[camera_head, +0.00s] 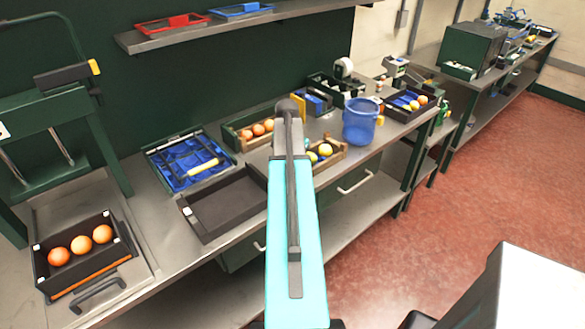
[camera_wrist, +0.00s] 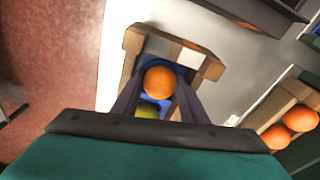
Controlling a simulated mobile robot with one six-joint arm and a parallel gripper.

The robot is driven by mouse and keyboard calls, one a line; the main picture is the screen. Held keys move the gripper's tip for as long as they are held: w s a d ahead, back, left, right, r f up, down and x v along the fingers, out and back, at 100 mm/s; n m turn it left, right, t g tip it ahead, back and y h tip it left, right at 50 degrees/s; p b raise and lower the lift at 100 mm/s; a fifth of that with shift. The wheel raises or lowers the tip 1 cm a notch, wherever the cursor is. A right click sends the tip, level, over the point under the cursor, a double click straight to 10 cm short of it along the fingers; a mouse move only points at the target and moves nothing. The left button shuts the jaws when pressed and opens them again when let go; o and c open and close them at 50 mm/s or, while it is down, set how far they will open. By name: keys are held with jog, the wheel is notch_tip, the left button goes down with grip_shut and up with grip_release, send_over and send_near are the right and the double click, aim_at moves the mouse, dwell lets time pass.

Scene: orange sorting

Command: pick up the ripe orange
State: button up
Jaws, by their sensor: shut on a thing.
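The ripe orange (camera_wrist: 159,81) is between the two fingers of my gripper (camera_wrist: 158,92) in the wrist view, with the jaws shut on it. It is over the blue-lined wooden crate (camera_wrist: 132,42); I cannot tell whether it is lifted clear of the bottom. A yellow-green fruit (camera_wrist: 147,110) shows just below the orange, partly hidden by the gripper. In the head view the same small wooden crate (camera_head: 340,156) stands on the bench with yellow-green fruits (camera_head: 325,149) in it. My arm hides the held orange and my fingers there.
Another wooden crate (camera_head: 229,133) of oranges stands behind, also at the right in the wrist view (camera_wrist: 262,116). An empty dark tray (camera_head: 235,203) lies left of my arm. A blue bucket (camera_head: 359,121) stands close to the right. A black box (camera_head: 42,270) with 3 oranges sits front left.

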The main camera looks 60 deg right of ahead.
jog(key=shift+r, duration=0.1)
jog(key=shift+r+b, duration=1.65)
jog(key=shift+r, duration=3.25)
jog(key=shift+w+a, duration=0.1)
